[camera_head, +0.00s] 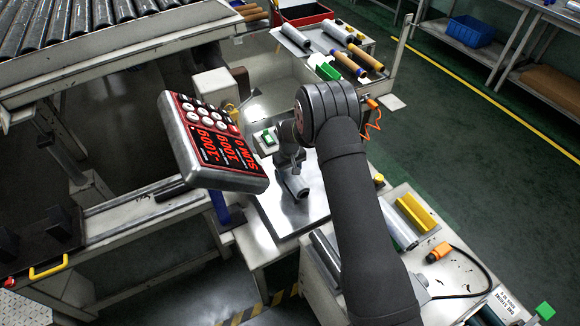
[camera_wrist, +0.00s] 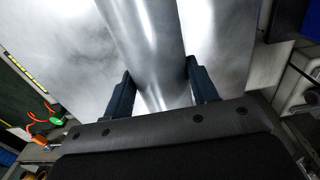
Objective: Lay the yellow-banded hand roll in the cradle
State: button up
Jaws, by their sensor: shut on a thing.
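My gripper (camera_wrist: 160,88) is shut on a silvery roll (camera_wrist: 143,35), with one dark finger on each side of it. The roll's far end runs out of the top of the wrist view, and no yellow band shows on the part in sight. In the head view the roll (camera_head: 293,186) is a short grey cylinder below my wrist, over a shiny metal plate (camera_head: 268,212). I cannot tell whether it touches the plate. My arm hides part of this area. I cannot pick out the cradle with certainty.
A red-digit display box (camera_head: 212,143) stands left of my wrist. A right-hand bench holds a yellow block (camera_head: 415,213) and an orange-ended cable (camera_head: 439,252). Several rolls lie on a back table (camera_head: 322,40). A roller conveyor (camera_head: 90,35) is at upper left. Green floor (camera_head: 480,130) is clear.

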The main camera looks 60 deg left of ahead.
jog(key=shift+f, duration=0.35)
jog(key=o, duration=1.3)
notch_tip(320, 180, up, 17)
jog(key=shift+s+r, duration=0.2)
jog(key=shift+s, duration=0.05)
jog(key=shift+f, duration=0.1)
jog(key=f, duration=1.7)
jog(key=shift+w+f, duration=0.1)
jog(key=shift+w, duration=0.15)
jog(key=shift+r, duration=0.75)
